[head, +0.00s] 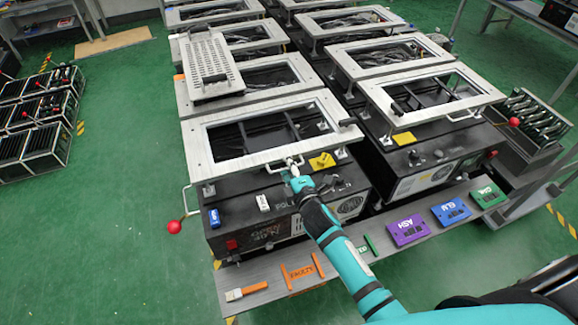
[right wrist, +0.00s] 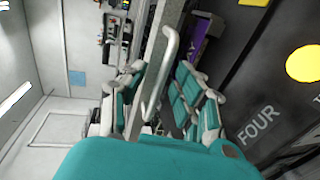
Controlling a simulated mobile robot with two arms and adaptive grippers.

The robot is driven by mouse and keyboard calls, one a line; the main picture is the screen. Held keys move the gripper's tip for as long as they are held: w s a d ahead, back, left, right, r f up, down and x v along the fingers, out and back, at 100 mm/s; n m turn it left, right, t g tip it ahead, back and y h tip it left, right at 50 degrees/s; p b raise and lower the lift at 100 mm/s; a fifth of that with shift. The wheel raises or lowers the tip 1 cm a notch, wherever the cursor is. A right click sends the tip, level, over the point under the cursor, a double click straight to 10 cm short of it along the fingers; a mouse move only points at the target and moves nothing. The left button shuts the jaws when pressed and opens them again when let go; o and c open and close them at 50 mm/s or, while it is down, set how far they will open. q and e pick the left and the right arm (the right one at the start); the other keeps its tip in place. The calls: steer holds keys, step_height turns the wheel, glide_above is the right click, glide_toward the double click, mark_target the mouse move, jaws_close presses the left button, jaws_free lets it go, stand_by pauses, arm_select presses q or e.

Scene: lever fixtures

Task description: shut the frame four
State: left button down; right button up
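The frame four is the pale metal frame (head: 225,161) at the near left. It lies over a black box and looks slightly raised at its front edge. The word FOUR (right wrist: 258,125) shows on the dark box in the right wrist view. A light bar handle (head: 290,163) sticks out from the frame's front edge. My right gripper (head: 291,177) is at this handle. In the right wrist view the handle (right wrist: 160,75) runs between its teal fingers; whether they are closed on it I cannot tell. My left gripper is not in view.
A red-ball lever (head: 174,227) stands at the box's left side. A yellow block (head: 322,161) sits right of the handle. A similar frame (head: 372,88) stands to the right. Purple (head: 408,231), blue and green labelled blocks lie on the front shelf.

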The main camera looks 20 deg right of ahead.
jaws_close()
stand_by(0.6)
